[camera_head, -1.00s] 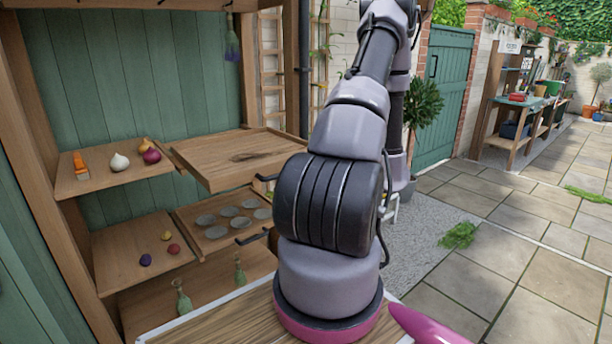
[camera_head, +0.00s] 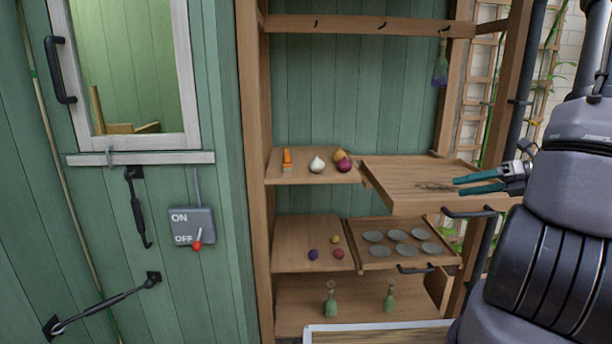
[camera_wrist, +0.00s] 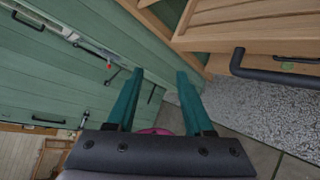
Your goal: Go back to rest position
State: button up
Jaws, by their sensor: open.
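My gripper (camera_head: 494,181) is open and empty, its two teal fingers pointing left in the head view. In that view it overlaps the pulled-out upper wooden tray (camera_head: 420,178) of the shelf; whether it touches the tray cannot be told. In the wrist view my gripper (camera_wrist: 160,100) shows two teal fingers apart with nothing between them. A dark handle (camera_wrist: 275,66) lies to the right of the fingers there. My arm stands at the right edge of the head view.
A lower tray (camera_head: 372,262) with several grey discs is pulled out. Shelves hold a white bulb (camera_head: 317,164), a green bottle (camera_head: 330,299) and small items. A switch box (camera_head: 192,226) and a window (camera_head: 130,70) are on the green wall at left. Gravel and paving (camera_wrist: 240,110) lie below.

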jog(key=s+a+r+n+h, duration=0.3)
jog(key=s+a+r+n, duration=0.1)
jog(key=n, duration=0.6)
jog(key=s+a+r+n+h, duration=0.3)
jog(key=a+r+n, duration=0.3)
jog(key=r+n, duration=0.2)
jog(key=s+a+r+n+h, duration=0.3)
jog(key=r+n, duration=0.4)
jog(key=n, duration=0.6)
jog(key=shift+s+a, duration=0.85)
jog(key=shift+a, duration=0.15)
